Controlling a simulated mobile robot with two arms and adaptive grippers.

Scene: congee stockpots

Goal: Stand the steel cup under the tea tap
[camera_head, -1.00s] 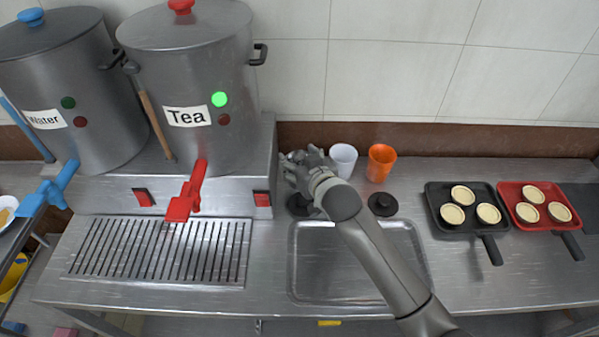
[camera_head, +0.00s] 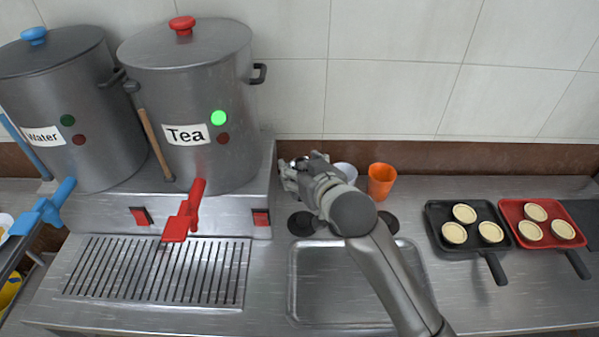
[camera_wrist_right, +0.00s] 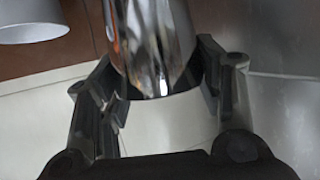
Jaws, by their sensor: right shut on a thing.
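The steel cup (camera_wrist_right: 152,50) shows in the right wrist view, shiny and between the two fingers of my right gripper (camera_wrist_right: 160,85), which is shut on it. In the head view my right gripper (camera_head: 297,172) is right of the tea pot, behind the sink, and hides most of the cup. The tea pot (camera_head: 190,90) is a large steel stockpot labelled Tea, with a green light lit. Its red tap (camera_head: 186,212) points over the slotted drip tray (camera_head: 235,275). My left gripper is not in view.
The water pot (camera_head: 60,110) with a blue tap (camera_head: 45,208) stands at the left. A white cup (camera_head: 346,171) and an orange cup (camera_head: 381,182) stand behind the sink (camera_head: 345,280). Black pan (camera_head: 440,212) and red pan (camera_head: 512,210) hold pastries at the right.

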